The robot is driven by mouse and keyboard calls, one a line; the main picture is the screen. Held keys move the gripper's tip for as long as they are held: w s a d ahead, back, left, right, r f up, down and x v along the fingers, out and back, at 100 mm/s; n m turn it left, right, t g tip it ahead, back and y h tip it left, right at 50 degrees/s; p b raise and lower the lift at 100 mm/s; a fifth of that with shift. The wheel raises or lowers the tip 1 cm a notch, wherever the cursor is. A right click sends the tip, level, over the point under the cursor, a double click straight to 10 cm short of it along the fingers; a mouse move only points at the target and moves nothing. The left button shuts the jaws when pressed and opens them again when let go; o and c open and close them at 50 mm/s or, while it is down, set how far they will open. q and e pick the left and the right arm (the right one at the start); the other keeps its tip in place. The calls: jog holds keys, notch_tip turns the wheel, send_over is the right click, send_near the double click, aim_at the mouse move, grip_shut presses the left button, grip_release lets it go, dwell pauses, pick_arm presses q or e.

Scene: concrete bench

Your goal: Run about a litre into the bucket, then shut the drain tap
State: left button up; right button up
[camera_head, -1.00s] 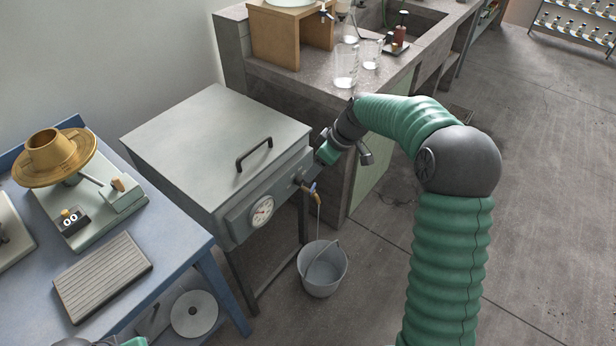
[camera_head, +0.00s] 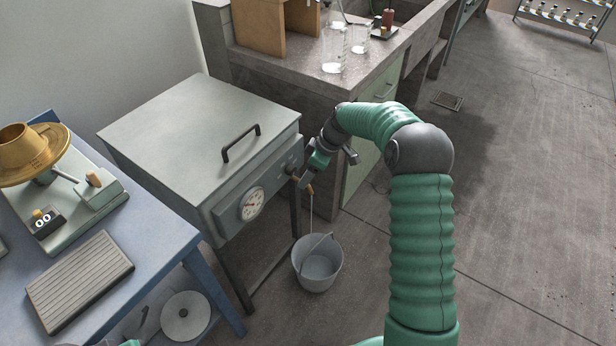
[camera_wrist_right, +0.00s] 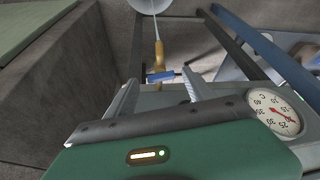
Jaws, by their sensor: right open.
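The drain tap (camera_wrist_right: 158,58) has a brass body and a blue handle (camera_wrist_right: 161,77), at the front of the grey lidded tank (camera_head: 205,105). A thin pale stream (camera_head: 311,208) runs from it into the grey bucket (camera_head: 318,268) on the floor, and the bucket's rim shows at the top of the wrist view (camera_wrist_right: 150,6). The water level in the bucket cannot be read. My right gripper (camera_wrist_right: 162,90) is open and empty, its fingers apart on either side of the blue handle. In the head view it (camera_head: 303,178) partly hides the tap.
A dial thermometer (camera_head: 251,204) is on the tank front, left of the tap. A blue table (camera_head: 165,250) with a brass-topped device stands at left. The concrete bench (camera_head: 290,80) with glass beakers stands behind the tank.

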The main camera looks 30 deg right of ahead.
jog(key=shift+w+a+f, duration=0.1)
jog(key=shift+a+f, duration=0.05)
jog(key=shift+f, duration=0.2)
jog(key=shift+r, duration=0.1)
grip_shut()
jog(key=shift+a+r+m+h+p, duration=0.1)
jog(key=shift+r+m+h+p, duration=0.2)
jog(key=shift+m+p, duration=0.45)
jog(key=shift+f+m, duration=0.1)
jog(key=shift+m, duration=0.35)
jog(key=shift+f+m+t+h+p, duration=0.2)
jog(key=shift+m+t+h+p, duration=0.1)
jog(key=shift+m, duration=0.1)
